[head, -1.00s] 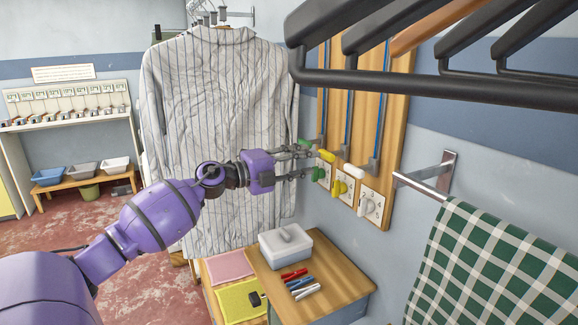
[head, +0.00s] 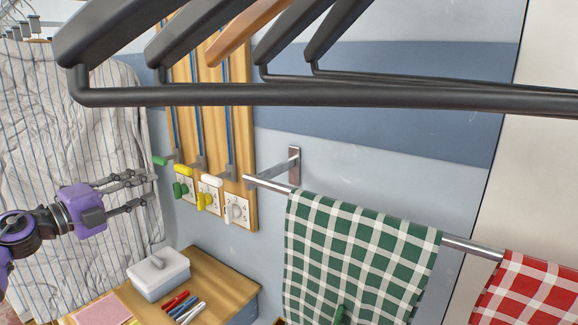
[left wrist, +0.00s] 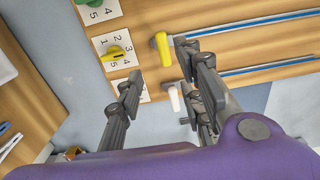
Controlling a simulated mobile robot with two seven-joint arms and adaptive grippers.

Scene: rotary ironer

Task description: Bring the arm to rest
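My left gripper (head: 150,190) is open and empty, in front of the striped garment at the left of the head view. Its fingertips are a little left of the green dial (head: 181,190) and apart from it. The yellow dial (head: 205,203) and white dial (head: 236,212) sit further right on the wooden board (head: 246,150). Above them are green (head: 160,160), yellow (head: 183,170) and white (head: 211,181) sliders. In the left wrist view the spread fingers (left wrist: 160,90) have nothing between them; the yellow dial (left wrist: 115,53) and yellow slider (left wrist: 163,50) lie beyond. My right gripper is not in view.
Black hangers (head: 330,95) cross the top of the head view. A rail (head: 268,186) carries a green checked cloth (head: 355,250) and a red one (head: 525,290). Below the dials, a wooden table (head: 220,270) holds a white lidded box (head: 158,273) and markers (head: 180,305).

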